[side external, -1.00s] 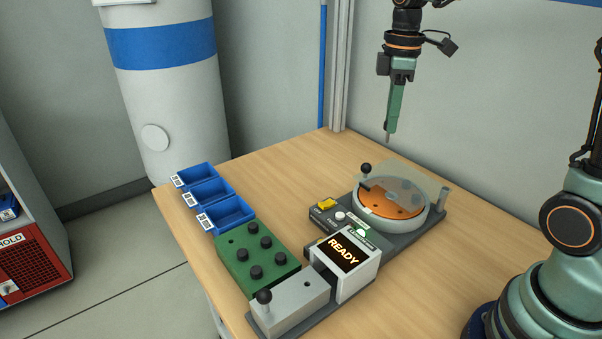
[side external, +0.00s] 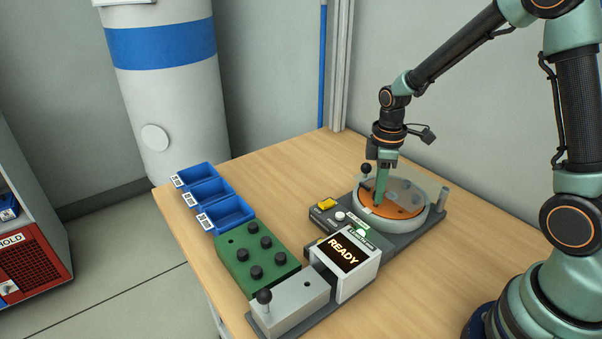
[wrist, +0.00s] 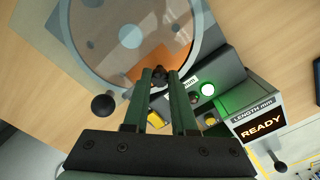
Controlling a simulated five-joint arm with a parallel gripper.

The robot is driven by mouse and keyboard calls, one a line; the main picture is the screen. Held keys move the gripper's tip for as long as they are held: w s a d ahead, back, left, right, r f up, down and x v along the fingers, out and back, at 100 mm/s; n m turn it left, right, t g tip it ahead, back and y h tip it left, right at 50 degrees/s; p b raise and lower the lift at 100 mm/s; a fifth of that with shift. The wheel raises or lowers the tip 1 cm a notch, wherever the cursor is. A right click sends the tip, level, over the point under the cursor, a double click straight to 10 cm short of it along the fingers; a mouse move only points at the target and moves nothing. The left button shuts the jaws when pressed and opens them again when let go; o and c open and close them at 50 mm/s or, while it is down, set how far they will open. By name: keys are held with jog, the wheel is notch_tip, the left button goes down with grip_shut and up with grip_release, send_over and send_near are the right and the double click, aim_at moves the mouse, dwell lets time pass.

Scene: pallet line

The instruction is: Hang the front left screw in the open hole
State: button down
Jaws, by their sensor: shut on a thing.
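My gripper (side external: 379,203) is lowered at the left part of the orange disc (side external: 399,212), inside the round grey dish (side external: 424,218). In the wrist view its fingertips (wrist: 160,72) are shut on a small dark screw (wrist: 160,79), mostly hidden between them. I cannot tell whether the screw is in a hole of the disc. A clear cover (side external: 410,185) lies over much of the disc; the gripper is at its uncovered part. The green block (side external: 232,268) holds several black-headed pieces and has one empty hole at its back left.
The dish's base carries a yellow switch (side external: 326,203), a white button (side external: 340,216) and a black-knobbed post (side external: 366,168) close to my gripper. A display (side external: 344,250) reads READY. A grey gauge block (side external: 290,306) and blue bins (side external: 231,214) stand to the left. The table behind the bins is clear.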

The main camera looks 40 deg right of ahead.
jog(key=shift+f, duration=0.65)
jog(key=shift+f, duration=0.35)
jog(key=c, duration=0.7)
grip_release()
jog(key=shift+r, duration=0.1)
notch_tip(320, 180, up, 13)
jog(key=shift+s+a+r+m+t, duration=0.95)
jog(key=shift+s+a+r+m, duration=0.1)
jog(key=shift+s+m, duration=0.5)
jog(key=shift+s+a+r+m+t, duration=0.9)
jog(key=shift+s+a+r+m, duration=0.15)
jog(key=shift+s+m, duration=0.5)
jog(key=shift+s+a+r+m+t, duration=1)
jog(key=shift+s+m, duration=0.4)
jog(key=shift+s, duration=0.2)
